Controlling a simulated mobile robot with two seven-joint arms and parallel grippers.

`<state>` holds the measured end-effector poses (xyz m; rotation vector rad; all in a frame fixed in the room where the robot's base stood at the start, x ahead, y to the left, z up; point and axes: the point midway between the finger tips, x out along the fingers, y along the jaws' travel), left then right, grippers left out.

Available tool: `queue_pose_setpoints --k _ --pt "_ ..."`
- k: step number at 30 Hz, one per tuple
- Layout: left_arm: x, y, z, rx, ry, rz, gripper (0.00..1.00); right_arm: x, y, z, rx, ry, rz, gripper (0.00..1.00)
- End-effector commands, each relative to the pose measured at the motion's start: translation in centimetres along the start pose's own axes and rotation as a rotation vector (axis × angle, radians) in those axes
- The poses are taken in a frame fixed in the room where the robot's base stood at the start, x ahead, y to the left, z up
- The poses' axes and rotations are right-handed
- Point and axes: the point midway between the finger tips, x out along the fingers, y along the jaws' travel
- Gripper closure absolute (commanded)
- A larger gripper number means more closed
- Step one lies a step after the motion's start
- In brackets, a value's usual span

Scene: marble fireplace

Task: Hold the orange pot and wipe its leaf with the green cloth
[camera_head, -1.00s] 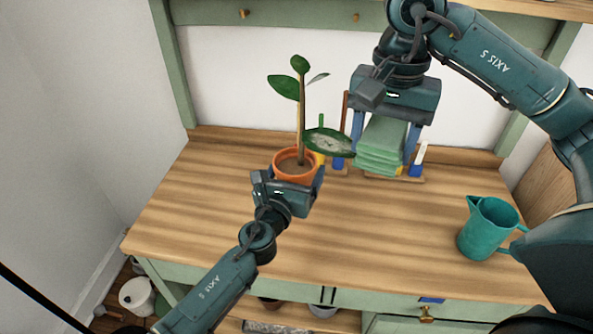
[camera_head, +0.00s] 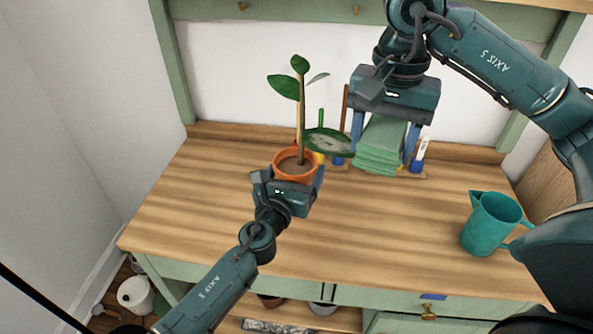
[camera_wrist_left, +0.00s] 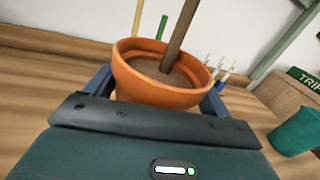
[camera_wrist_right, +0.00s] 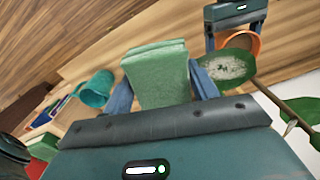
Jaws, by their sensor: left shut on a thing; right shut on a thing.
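The orange pot (camera_head: 296,168) stands on the wooden worktop with an upright, leafy plant. My left gripper (camera_head: 290,184) is shut on the pot from the front, a finger on each side; the pot also shows in the left wrist view (camera_wrist_left: 165,93). The plant's low leaf (camera_head: 326,142) reaches right and bears a pale, dusty patch, also seen in the right wrist view (camera_wrist_right: 228,68). My right gripper (camera_head: 384,142) is shut on the folded green cloth (camera_head: 380,150), which hangs just right of the leaf tip. I cannot tell whether they touch.
A teal jug (camera_head: 490,224) stands at the right of the worktop (camera_head: 230,225). Small hand tools (camera_head: 421,150) stand behind the cloth and pot by the back wall. The front middle of the worktop is clear.

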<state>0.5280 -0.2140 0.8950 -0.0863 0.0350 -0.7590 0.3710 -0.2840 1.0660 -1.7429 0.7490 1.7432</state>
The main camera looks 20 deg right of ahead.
Motion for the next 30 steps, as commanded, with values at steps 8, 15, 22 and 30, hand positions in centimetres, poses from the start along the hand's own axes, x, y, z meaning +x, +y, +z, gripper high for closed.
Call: queue_pose_setpoints --k 8,15,22,30 --pt "0.1 0.0 -0.8 0.0 -0.005 -0.002 0.63 1.0 0.0 0.0 0.0 0.0 0.0 0.6" --pt "0.1 0.1 -1.6 0.001 -0.005 -0.001 0.63 1.8 0.0 0.0 0.0 0.0 0.0 0.6" --pt "0.1 0.1 -1.6 0.001 -0.005 -0.001 0.63 1.9 0.0 0.0 0.0 0.0 0.0 0.6" --pt "0.1 0.1 -1.6 0.0 -0.005 -0.001 0.63 1.9 0.0 0.0 0.0 0.0 0.0 0.6"
